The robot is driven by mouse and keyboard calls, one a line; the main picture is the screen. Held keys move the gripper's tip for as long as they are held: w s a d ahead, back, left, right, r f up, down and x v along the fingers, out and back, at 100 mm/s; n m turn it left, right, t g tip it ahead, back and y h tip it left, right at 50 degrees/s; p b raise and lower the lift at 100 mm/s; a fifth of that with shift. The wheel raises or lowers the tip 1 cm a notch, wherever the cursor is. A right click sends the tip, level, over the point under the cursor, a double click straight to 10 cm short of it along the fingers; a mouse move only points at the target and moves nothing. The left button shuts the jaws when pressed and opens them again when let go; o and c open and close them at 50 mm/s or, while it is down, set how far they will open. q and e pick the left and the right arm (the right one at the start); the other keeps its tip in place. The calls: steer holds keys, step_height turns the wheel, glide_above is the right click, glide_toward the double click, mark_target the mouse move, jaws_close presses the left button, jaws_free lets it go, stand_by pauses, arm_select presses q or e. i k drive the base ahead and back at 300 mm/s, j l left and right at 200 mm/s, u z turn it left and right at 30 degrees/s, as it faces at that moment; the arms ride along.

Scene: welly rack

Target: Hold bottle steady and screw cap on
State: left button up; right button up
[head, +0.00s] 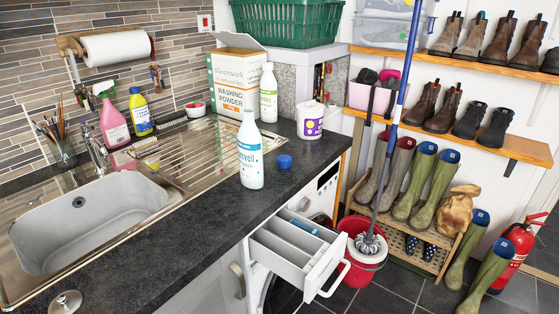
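A white bottle (250,165) with a teal-and-white label stands upright on the dark worktop, right of the sink's drainer. Its neck is narrow and white, and no blue cap sits on it. A blue cap (285,161) lies on the worktop just right of the bottle, apart from it. Neither of my grippers shows in the head view.
Behind stand a washing powder box (236,82), another white bottle (268,93) and a white tub (310,120). The steel sink (90,215) lies left. An open drawer (300,254) juts out below the worktop's front edge. The dark worktop (185,245) in front is mostly clear.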

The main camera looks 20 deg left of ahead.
mark_target(249, 139)
steer(key=i+l+u, duration=0.1)
steer(key=l, duration=0.3)
steer(key=i+l+u, duration=0.1)
steer(key=i+l, duration=0.15)
steer(key=l, duration=0.15)
steer(key=i+l+u, duration=0.15)
steer(key=l, duration=0.25)
steer(key=i+l+u, duration=0.1)
steer(key=l, duration=0.35)
steer(key=i+l+u, duration=0.1)
steer(key=l, duration=0.35)
steer(key=i+l+u, duration=0.1)
steer(key=l, duration=0.35)
steer(key=i, duration=0.1)
